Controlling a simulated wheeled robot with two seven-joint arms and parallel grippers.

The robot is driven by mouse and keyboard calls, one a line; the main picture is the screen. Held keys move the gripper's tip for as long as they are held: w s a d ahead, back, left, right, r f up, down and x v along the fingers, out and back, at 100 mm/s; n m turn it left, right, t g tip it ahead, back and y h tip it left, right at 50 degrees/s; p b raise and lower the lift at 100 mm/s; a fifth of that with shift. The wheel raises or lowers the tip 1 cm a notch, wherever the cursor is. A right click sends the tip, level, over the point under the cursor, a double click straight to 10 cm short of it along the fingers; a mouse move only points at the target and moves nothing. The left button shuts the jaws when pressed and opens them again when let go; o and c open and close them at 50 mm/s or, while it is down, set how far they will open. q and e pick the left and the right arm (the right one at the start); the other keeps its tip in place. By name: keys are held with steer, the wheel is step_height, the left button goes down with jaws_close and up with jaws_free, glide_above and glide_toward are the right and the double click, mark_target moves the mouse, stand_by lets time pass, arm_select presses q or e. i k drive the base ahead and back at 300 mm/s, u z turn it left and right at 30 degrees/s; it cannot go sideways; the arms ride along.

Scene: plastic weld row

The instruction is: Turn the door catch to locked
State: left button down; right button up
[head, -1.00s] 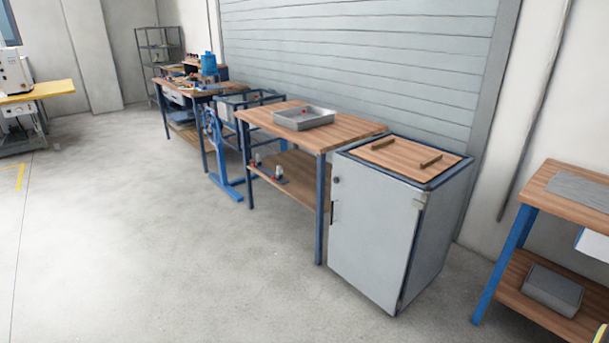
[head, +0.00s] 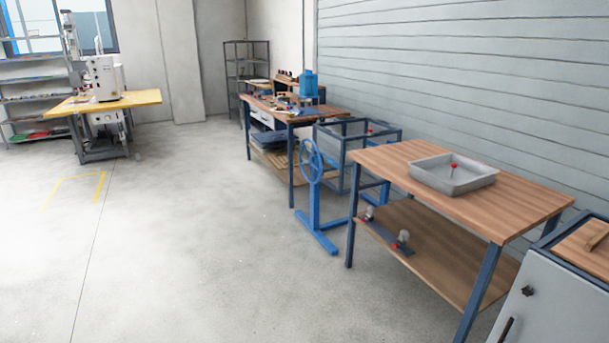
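A grey cabinet (head: 560,295) stands at the lower right edge of the head view, cut off by the frame. Its door front carries a small dark knob-like catch (head: 528,291) near the upper left corner. A dark vertical handle (head: 508,328) sits below it, partly cut off. The catch is too small to tell which way it is turned. The door looks shut in the part I see. Neither of my grippers is in view.
A wooden workbench (head: 400,165) with a grey tray (head: 480,184) stands left of the cabinet. A blue wheel stand (head: 314,205) and another bench lie beyond. A yellow-topped machine table (head: 105,103) stands far left. The floor (head: 180,240) in front is clear.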

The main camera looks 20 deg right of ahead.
mark_target(527, 291)
steer(key=z, duration=0.55)
steer(key=i, duration=1.55)
steer(key=z, duration=1.8)
steer(key=i, duration=0.7)
steer(key=z, duration=0.6)
